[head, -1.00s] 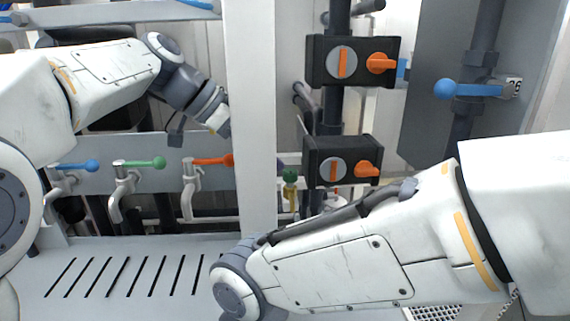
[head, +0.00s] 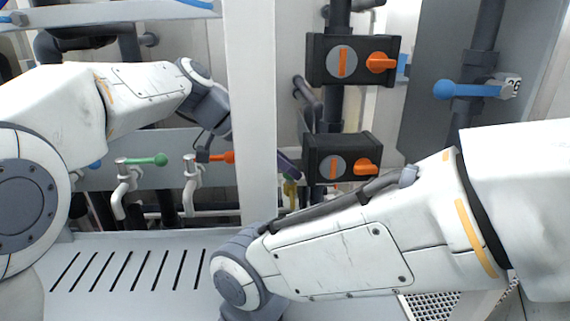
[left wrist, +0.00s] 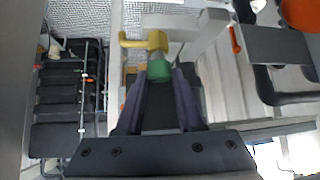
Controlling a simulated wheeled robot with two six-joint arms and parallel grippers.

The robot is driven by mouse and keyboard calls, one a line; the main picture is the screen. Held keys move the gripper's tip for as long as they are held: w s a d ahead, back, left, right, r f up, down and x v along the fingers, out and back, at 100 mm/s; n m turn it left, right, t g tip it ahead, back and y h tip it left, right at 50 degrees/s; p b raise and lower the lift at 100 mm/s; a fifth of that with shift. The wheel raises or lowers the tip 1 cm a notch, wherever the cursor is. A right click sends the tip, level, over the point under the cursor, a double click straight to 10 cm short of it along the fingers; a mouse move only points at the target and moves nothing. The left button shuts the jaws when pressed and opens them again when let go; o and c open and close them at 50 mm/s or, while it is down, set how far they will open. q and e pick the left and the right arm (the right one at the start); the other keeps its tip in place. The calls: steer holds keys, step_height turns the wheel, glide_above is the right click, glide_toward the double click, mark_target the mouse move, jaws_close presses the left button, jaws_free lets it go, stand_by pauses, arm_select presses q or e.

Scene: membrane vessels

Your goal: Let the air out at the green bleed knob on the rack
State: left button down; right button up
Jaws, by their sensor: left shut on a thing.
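The green bleed knob (left wrist: 159,69) shows in the left wrist view between the tips of my left gripper (left wrist: 158,78), which is shut on it. The knob sits on a yellow brass valve body (left wrist: 150,42). In the head view my left gripper (head: 288,166) reaches behind the white upright post, and its dark fingertips cover the knob. The brass body (head: 290,190) shows just below them. My right arm crosses the lower right of the head view, and its gripper is out of the picture.
The white post (head: 254,120) stands in front of part of my left gripper. Two black valve actuators with orange handles, an upper one (head: 318,60) and a lower one (head: 313,158), are close on the right. Green-handled (head: 146,160) and orange-handled (head: 222,156) taps sit at left.

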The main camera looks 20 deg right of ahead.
arm_select(q)
steer(key=n+t+b, duration=0.1)
steer(key=b, duration=0.1)
steer(key=n+t+b, duration=0.1)
steer(key=b, duration=0.1)
steer(key=shift+s+f+n+b, duration=0.15)
steer(key=shift+f+n+b, duration=0.1)
steer(key=shift+n+b, duration=0.15)
steer(key=shift+r+n+t, duration=0.1)
steer(key=shift+n+t, duration=0.4)
steer(key=shift+r+n+t+y+b, duration=0.2)
steer(key=shift+n+t+y+b, duration=0.15)
steer(key=shift+n+t, duration=0.35)
arm_select(e)
steer(key=shift+f, duration=2.8)
arm_select(q)
steer(key=c, duration=0.5)
jaws_free()
